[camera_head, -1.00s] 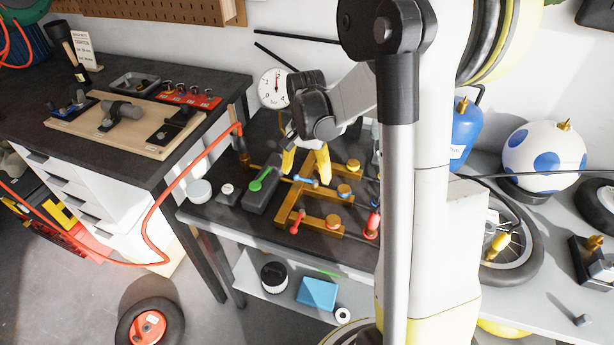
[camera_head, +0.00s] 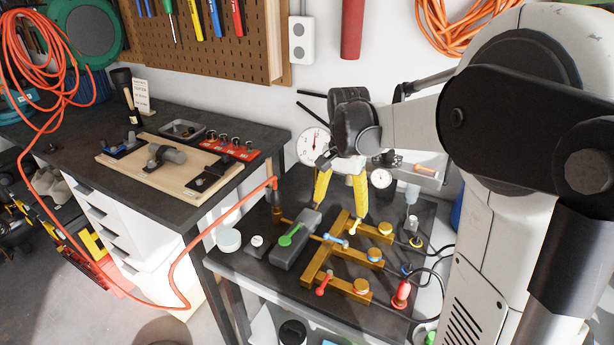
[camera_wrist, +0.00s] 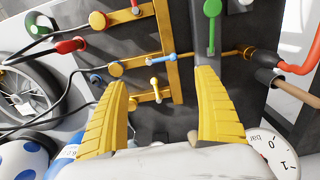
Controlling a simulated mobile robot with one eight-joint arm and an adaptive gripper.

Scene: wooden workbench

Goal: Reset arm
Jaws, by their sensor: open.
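My gripper (camera_head: 341,196) is open and empty, its two yellow fingers pointing down above the back of the bench with the brass pipe fixture. In the wrist view its fingers (camera_wrist: 160,95) are spread apart with nothing between them. The brass manifold (camera_head: 330,256) lies below and in front, with blue, red and yellow valve handles. A green-handled valve (camera_head: 291,235) sits on a grey block to its left. In the wrist view the yellow handle (camera_wrist: 154,86) and blue handle (camera_wrist: 160,59) show beyond the fingertips, apart from them.
A round gauge (camera_head: 312,146) stands behind the gripper. An orange hose (camera_head: 176,262) joins the fixture's left side. A wooden board with tools (camera_head: 135,168) lies on the left workbench. A pegboard (camera_head: 206,42) hangs on the back wall. Black cables run at the fixture's right.

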